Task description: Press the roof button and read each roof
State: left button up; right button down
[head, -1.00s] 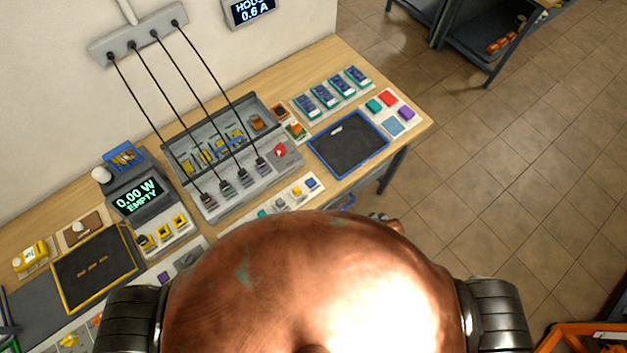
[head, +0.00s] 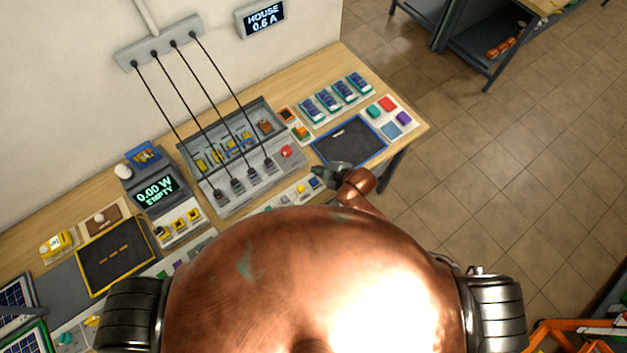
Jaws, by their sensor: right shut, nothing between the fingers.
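My right gripper (head: 318,172) reaches in over the front of the bench with its dark fingers shut and empty. It is close to the right end of a white strip (head: 288,195) with small coloured buttons, among them a blue button (head: 313,184) and a yellow button (head: 301,189). I cannot tell whether it touches one. A grey meter (head: 155,192) reads "0.00 W EMPTY". Blue solar panels (head: 15,299) show at the lower left edge. No button is visibly labelled roof. My left gripper is not in view.
A grey case (head: 224,205) with a red knob (head: 286,151) has several black cables running to a wall strip (head: 157,50). A wall display (head: 262,18) reads "HOUSE 0.6 A". A blue-edged dark tray (head: 350,142) and a yellow-edged tray (head: 115,259) lie on the bench.

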jog(key=shift+a+r+n, duration=0.3)
jog(key=shift+a+r, duration=0.05)
jog(key=shift+a, duration=0.05)
jog(key=b, duration=0.7)
send_over(315, 182)
notch_tip(315, 182, down, 8)
jog(key=shift+s+r, duration=0.1)
jog(key=shift+f, duration=0.5)
jog(key=shift+f, duration=0.15)
dwell(0.6)
jog(key=shift+f, duration=0.3)
